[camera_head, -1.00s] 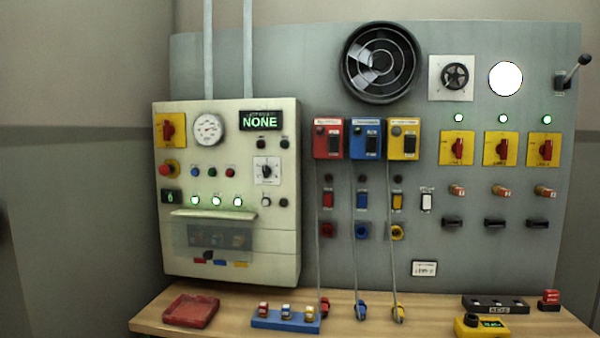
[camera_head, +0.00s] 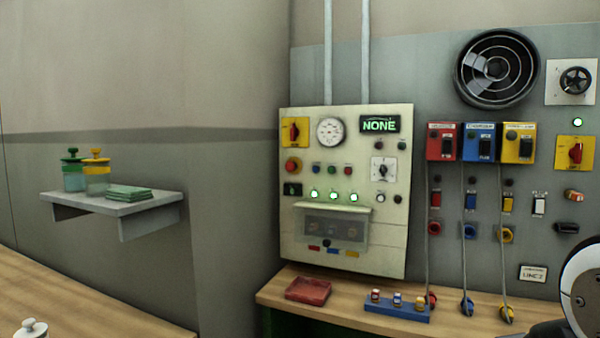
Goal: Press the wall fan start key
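The round black wall fan (camera_head: 497,68) is mounted high on the grey wall panel at the right. A cream control box (camera_head: 345,258) left of it carries a gauge, a lit display reading NONE, and small red, green, blue and black keys, with three lit green lamps (camera_head: 333,196). Red (camera_head: 441,153), blue (camera_head: 478,154) and yellow (camera_head: 517,155) switch boxes hang below the fan. A white switch (camera_head: 539,204) sits lower right of them. The labels are too small to tell which key is the fan start key. My gripper is not in view.
A wooden bench (camera_head: 275,293) under the panel bears a red tray (camera_head: 308,290) and a blue rack (camera_head: 398,308). A wall shelf (camera_head: 150,202) at left holds jars and green cloths. Another wooden top (camera_head: 70,305) fills the lower left. Part of my arm shows at lower right.

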